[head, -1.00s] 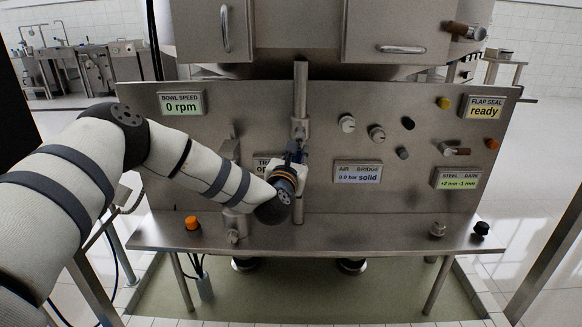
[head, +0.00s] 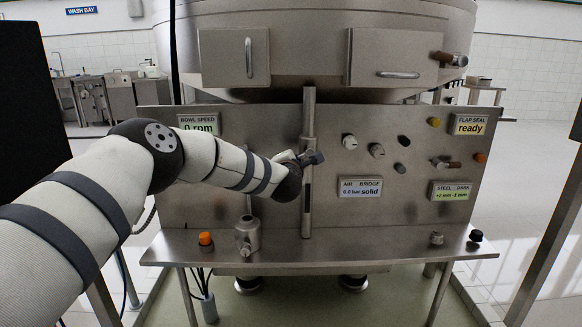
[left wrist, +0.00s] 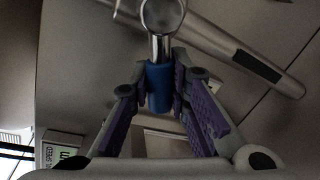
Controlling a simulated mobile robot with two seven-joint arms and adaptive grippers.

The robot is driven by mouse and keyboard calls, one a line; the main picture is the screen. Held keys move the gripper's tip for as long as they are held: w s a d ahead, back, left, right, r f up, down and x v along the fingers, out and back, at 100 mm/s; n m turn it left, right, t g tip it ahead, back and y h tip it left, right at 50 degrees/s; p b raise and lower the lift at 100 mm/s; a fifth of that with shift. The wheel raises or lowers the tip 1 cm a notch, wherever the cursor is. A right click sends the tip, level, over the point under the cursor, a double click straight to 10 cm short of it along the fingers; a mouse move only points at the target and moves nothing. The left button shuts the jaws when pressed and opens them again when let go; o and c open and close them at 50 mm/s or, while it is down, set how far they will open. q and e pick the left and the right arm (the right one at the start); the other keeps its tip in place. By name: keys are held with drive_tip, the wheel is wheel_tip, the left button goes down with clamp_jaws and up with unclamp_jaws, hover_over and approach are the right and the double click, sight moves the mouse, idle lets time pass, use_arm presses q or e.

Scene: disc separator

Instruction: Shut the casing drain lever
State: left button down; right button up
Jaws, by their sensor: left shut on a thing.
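The lever shows in the left wrist view as a bright metal ring with a short stem and a blue grip (left wrist: 159,88). I take it to be the casing drain lever. My left gripper (left wrist: 160,100) has its purple-padded fingers shut around that blue grip. In the head view my left gripper (head: 312,158) is in front of the upright steel pipe (head: 308,120) at the panel's middle. The lever is mostly hidden there by my wrist, so its angle on the pipe is hard to tell. My right gripper is in neither view.
The steel panel (head: 400,215) carries several knobs and displays right of the pipe, including the air bridge display (head: 360,188). My left arm covers the panel's left middle.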

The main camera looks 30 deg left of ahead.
use_arm(q)
drive_tip(key=shift+s+a+r+m+g+y+p, duration=0.1)
drive_tip(key=shift+a+r+m+g+y+p, duration=0.1)
drive_tip(key=shift+r+m, duration=0.25)
drive_tip(key=shift+a+r+m+g+y+p, duration=0.15)
drive_tip(key=shift+r+m, duration=0.1)
drive_tip(key=shift+m, duration=0.3)
drive_tip(key=shift+r+m+y, duration=0.35)
drive_tip(key=shift+r+m, duration=0.15)
drive_tip(key=shift+m, duration=0.6)
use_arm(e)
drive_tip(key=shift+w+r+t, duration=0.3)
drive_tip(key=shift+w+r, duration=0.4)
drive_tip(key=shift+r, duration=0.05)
use_arm(q)
drive_tip(key=c, duration=1.5)
unclamp_jaws()
drive_tip(key=shift+s, duration=0.1)
drive_tip(key=shift+d, duration=0.1)
drive_tip(key=shift+s+d+r, duration=0.15)
drive_tip(key=shift+s+d, duration=0.05)
drive_tip(key=shift+s, duration=0.15)
drive_tip(key=v, duration=1.1)
drive_tip(key=shift+r, duration=0.2)
